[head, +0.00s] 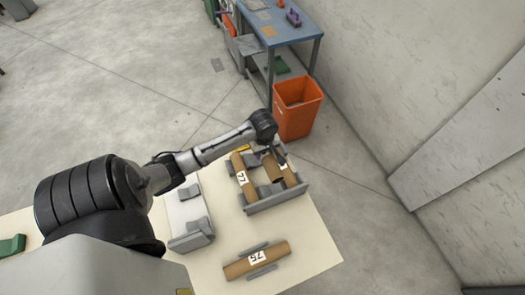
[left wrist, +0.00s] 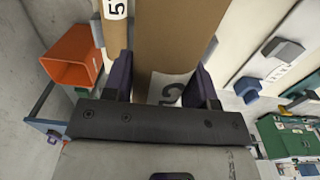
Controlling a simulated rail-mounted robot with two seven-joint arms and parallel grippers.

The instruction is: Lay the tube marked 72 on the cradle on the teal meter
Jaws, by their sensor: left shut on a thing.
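My left gripper (head: 268,150) is over the far part of the grey rack (head: 277,203). In the left wrist view its dark fingers (left wrist: 163,85) are shut on a brown cardboard tube (left wrist: 178,35); part of its white label shows a curved digit, but I cannot read the whole number. In the head view this tube (head: 272,168) is at the rack, between two others; I cannot tell whether it is lifted. The tube to its left (head: 238,166) has a label that looks like 77. My right gripper is not in view. No clearly teal meter shows; a green piece (head: 12,245) is at the left edge.
A tube marked 75 (head: 255,259) lies on a grey holder at the table's front. A pale device with grey cradles (head: 186,209) stands left of the rack. An orange bin (head: 297,105) and a blue-topped bench (head: 281,24) stand beyond the table.

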